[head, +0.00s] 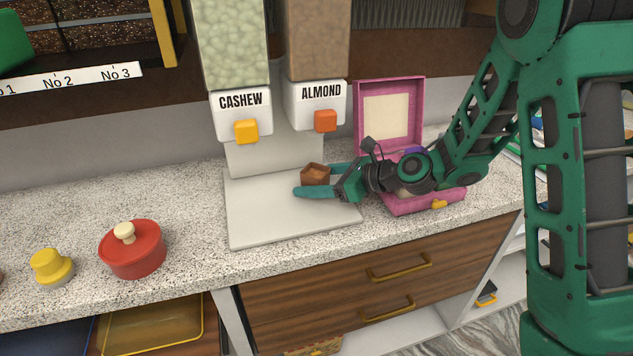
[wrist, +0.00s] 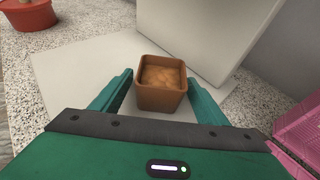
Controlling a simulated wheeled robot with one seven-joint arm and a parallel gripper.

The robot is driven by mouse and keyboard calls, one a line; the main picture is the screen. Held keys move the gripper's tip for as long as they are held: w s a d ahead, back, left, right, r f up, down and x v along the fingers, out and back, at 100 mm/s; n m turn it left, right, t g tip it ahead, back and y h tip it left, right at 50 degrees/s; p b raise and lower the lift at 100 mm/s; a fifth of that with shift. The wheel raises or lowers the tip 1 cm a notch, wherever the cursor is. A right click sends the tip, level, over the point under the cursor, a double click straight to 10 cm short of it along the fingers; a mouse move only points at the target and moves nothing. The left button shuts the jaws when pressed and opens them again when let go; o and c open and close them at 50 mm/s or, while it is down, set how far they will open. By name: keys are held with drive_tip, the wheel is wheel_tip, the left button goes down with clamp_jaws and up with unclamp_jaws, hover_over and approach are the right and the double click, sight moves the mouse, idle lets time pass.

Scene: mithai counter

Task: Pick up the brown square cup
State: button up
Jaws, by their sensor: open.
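The brown square cup (head: 315,174) stands upright on the pale dispenser base plate (head: 265,225), below the almond dispenser. In the wrist view the cup (wrist: 162,85) has orange-brown contents. My gripper (head: 313,180) is open, low over the plate, with its teal fingers on either side of the cup. In the wrist view the fingers of my gripper (wrist: 160,92) flank the cup, with a small gap showing on the left; the right finger is very near or touching, I cannot tell which.
The cashew dispenser (head: 241,115) and almond dispenser (head: 316,104) hang above the plate. An open pink box (head: 390,100) stands behind and under my wrist. A red lidded pot (head: 132,252) and a yellow-topped object (head: 52,268) sit at the left. Speckled counter between them is clear.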

drive_tip(key=c, duration=1.3)
drive_tip(key=shift+o, duration=0.2)
drive_tip(key=shift+d, duration=0.1)
